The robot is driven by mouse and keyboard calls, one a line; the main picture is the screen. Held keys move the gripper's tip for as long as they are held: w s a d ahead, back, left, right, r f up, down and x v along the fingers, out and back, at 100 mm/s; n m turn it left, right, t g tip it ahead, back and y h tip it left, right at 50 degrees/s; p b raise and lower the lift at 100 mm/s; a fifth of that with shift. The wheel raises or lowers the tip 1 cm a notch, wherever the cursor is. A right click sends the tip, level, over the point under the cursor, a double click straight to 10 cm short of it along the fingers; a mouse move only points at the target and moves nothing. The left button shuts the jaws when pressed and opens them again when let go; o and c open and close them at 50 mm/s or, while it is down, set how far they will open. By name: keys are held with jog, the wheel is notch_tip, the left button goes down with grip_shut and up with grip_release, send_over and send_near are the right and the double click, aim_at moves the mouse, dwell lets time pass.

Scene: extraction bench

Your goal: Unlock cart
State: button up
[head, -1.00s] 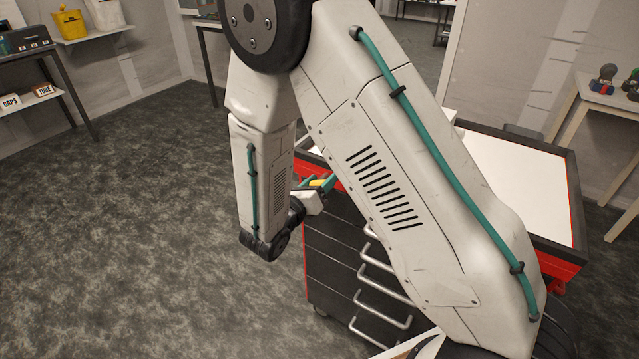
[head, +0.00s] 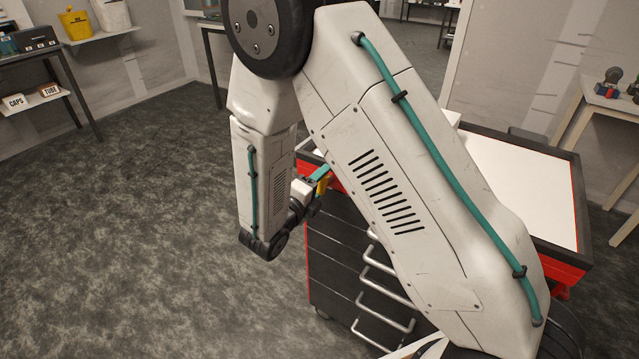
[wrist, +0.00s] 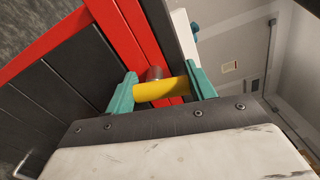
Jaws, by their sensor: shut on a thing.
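The cart (head: 515,170) is a red and black drawer cabinet with a white top, partly hidden behind my arm in the head view. In the wrist view its red frame (wrist: 115,28) and dark drawer fronts (wrist: 68,75) are close ahead. My gripper (wrist: 160,88) has teal fingers shut on a yellow handle (wrist: 159,89). A brown-red round part (wrist: 155,73) sits just behind the handle, against the red frame. In the head view my gripper (head: 319,175) is at the cart's upper left corner, with a bit of yellow showing.
Silver drawer handles (head: 380,290) stick out from the cart's front. A side table (head: 600,100) with small items stands at right. Shelves with a yellow container (head: 75,25) are at far left. The floor at left is clear.

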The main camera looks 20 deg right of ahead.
jog(key=shift+n, duration=1.1)
jog(key=shift+f, duration=0.1)
jog(key=o, duration=1)
jog(key=shift+d, duration=0.1)
jog(key=v, duration=0.8)
jog(key=shift+w, duration=0.1)
